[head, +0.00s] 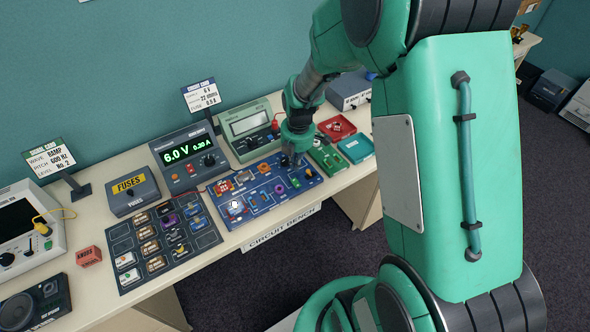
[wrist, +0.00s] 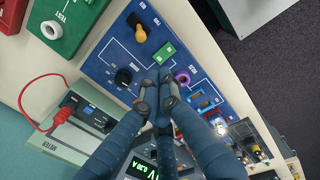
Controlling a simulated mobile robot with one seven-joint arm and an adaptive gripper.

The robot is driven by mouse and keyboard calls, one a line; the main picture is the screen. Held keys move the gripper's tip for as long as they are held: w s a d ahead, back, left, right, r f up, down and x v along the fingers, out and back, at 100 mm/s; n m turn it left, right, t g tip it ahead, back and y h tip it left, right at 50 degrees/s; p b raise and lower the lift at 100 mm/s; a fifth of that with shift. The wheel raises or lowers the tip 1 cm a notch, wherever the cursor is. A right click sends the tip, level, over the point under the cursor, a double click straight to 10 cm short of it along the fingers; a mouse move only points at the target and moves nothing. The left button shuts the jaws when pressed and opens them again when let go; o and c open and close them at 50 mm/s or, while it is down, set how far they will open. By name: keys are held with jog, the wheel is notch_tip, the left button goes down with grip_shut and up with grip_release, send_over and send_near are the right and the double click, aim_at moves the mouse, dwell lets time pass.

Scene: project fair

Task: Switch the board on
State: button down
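The blue circuit board (head: 262,202) lies on the bench left of and below my gripper (head: 292,160), which is over its far right part. In the wrist view, the board (wrist: 205,68) carries a black knob (wrist: 123,77), a yellow-and-black part that looks like a switch lever (wrist: 140,33), a green block (wrist: 165,53) and a purple ring (wrist: 183,77). A lamp (wrist: 220,125) on it glows white. In the wrist view my gripper's fingertips (wrist: 158,92) are nearly together, with nothing seen held, beside the knob. I cannot tell whether they touch the board.
A power supply (head: 188,160) reading 6.0 V and 0.30 A and a meter (head: 250,125) stand behind the board. A dark board with several parts (head: 168,222) lies to the left.

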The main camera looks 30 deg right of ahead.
notch_tip(320, 180, up, 6)
jog(key=shift+s+r+p, duration=0.15)
jog(key=shift+r+p, duration=0.05)
jog(key=shift+p, duration=0.15)
dwell(0.4)
jog(key=s+a+r+m+t, duration=0.1)
jog(key=s+a+r+m, duration=0.15)
jog(key=r, duration=0.25)
jog(key=s+a+r+m+b, duration=0.1)
jog(key=s+a+r+m, duration=0.15)
jog(key=r, duration=0.25)
jog(key=s+a+r+m+t, duration=0.1)
jog(key=s+a+r+m, duration=0.15)
jog(key=a+r, duration=0.2)
jog(key=s+a+r+m+t, duration=0.1)
jog(key=s+a+r+m, duration=0.2)
jog(key=s+r+m, duration=0.1)
jog(key=s+a+r+m+t+b, duration=0.1)
jog(key=s+a+r+m, duration=0.2)
jog(key=s+m, duration=0.3)
jog(key=shift+s+a+r+t, duration=0.15)
jog(key=shift+s+r+t, duration=0.25)
jog(key=shift+s+r, duration=0.9)
jog(key=shift+s+f+m, duration=0.25)
jog(key=shift+s+f, duration=0.15)
jog(key=shift+f, duration=0.05)
